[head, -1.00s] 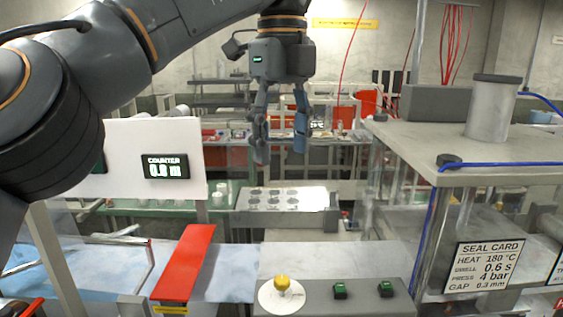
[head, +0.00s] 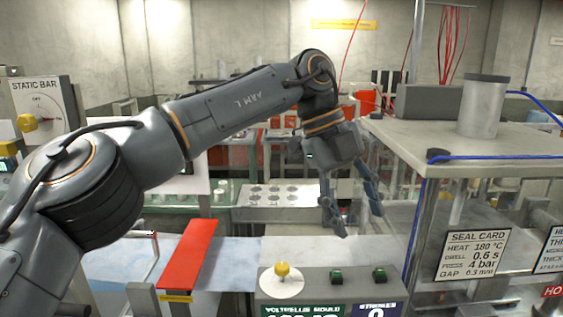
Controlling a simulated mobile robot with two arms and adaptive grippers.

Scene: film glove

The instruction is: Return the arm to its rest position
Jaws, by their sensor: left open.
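My left gripper (head: 357,213) hangs open and empty in the middle of the head view, its two fingers pointing down and slightly right. It is above and behind the grey control panel (head: 310,285), apart from everything I can see. The left arm reaches in from the left, bent at the elbow and wrist. My right gripper is not in view.
The panel carries a yellow knob (head: 282,269) and two green buttons. A red bar (head: 188,254) lies to its left. A metal-topped frame (head: 490,150) with a cylinder (head: 483,105) stands close on the right. A tray with round cups (head: 262,214) lies behind.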

